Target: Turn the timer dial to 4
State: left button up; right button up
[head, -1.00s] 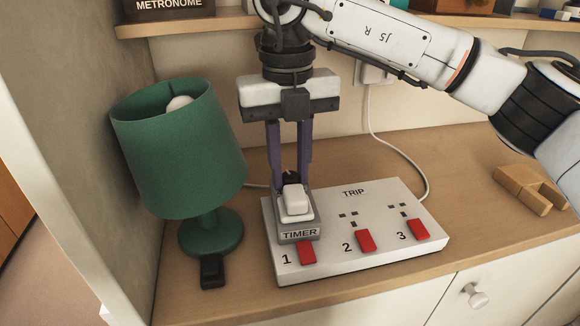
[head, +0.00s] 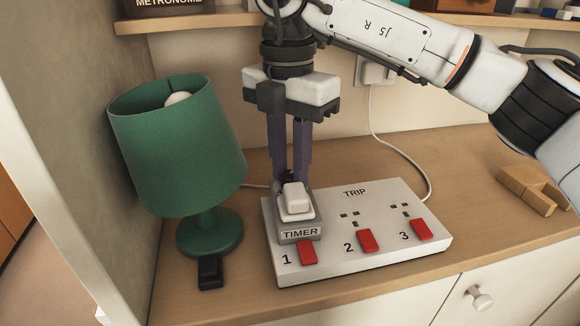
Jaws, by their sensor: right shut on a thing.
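The grey timer (head: 300,233) sits on the first socket of the white power strip (head: 385,262), above the number 1. A white block-shaped plug or adapter (head: 295,199) stands on the front of the timer. My right gripper (head: 291,182) points down just behind that white block, its fingers close together and shut on a part at the timer's back. The dial and its numbers are mostly hidden by the fingers and the block; I cannot read its setting. My left gripper is not in view.
A green lamp (head: 178,140) stands close at the left, with a black switch (head: 210,272) before its base. Red switches (head: 307,252) line the strip's front. A wooden block (head: 530,190) lies at the right. A shelf runs above.

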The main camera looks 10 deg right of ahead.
jog(key=m, duration=0.2)
jog(key=shift+m, duration=0.3)
jog(key=shift+m+b, duration=0.3)
jog(key=shift+m, duration=0.1)
jog(key=o, duration=1.1)
jog(key=shift+c, duration=0.2)
